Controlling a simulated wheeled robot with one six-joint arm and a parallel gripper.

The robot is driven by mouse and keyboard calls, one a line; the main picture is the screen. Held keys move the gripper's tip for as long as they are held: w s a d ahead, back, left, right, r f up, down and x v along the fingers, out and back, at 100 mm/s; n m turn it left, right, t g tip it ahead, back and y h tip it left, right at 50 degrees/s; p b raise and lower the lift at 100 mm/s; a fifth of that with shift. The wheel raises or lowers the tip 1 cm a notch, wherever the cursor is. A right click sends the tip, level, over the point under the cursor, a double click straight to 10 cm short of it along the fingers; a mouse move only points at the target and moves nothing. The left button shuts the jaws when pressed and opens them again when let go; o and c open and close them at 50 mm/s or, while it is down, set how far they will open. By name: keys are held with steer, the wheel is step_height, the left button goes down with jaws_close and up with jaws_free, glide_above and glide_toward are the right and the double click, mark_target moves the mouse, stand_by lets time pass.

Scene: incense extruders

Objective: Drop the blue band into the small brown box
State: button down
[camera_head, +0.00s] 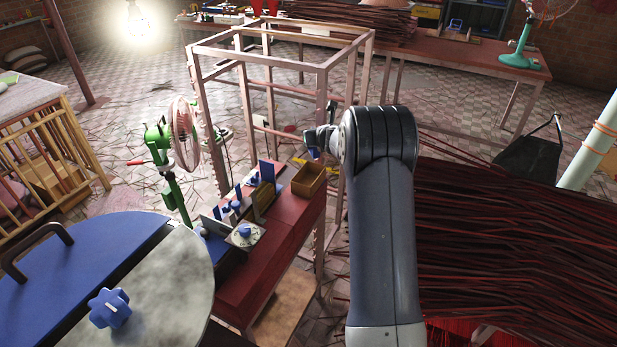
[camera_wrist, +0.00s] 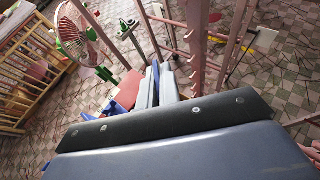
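The small brown box (camera_head: 309,180) is open-topped and stands at the far right end of the dark red bench, in the head view. My gripper (camera_head: 319,141) is above it and slightly to its right. A small blue piece, apparently the blue band (camera_head: 314,153), shows at the fingertips. In the wrist view my gripper's fingers (camera_wrist: 158,82) lie close together with a thin strip of blue between their tips. The band's full shape is hidden. The box is not clearly visible in the wrist view.
The dark red bench (camera_head: 284,235) carries blue knobs and upright plates left of the box. A wooden frame (camera_head: 207,125) rises behind and around the box, with posts close to my gripper. A green-stemmed fan (camera_head: 181,135) stands left. Dark red incense sticks (camera_head: 520,240) are piled right.

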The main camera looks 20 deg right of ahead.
steer(key=shift+f+b, duration=2.85)
steer(key=shift+f, duration=0.2)
steer(key=c, duration=2.1)
jaws_free()
steer(key=o, duration=0.5)
steer(key=shift+o, duration=0.2)
steer(key=shift+r, duration=0.1)
steer(key=b+v, duration=0.2)
steer(key=v, duration=0.8)
steer(key=shift+s, duration=0.4)
steer(key=shift+w, duration=0.1)
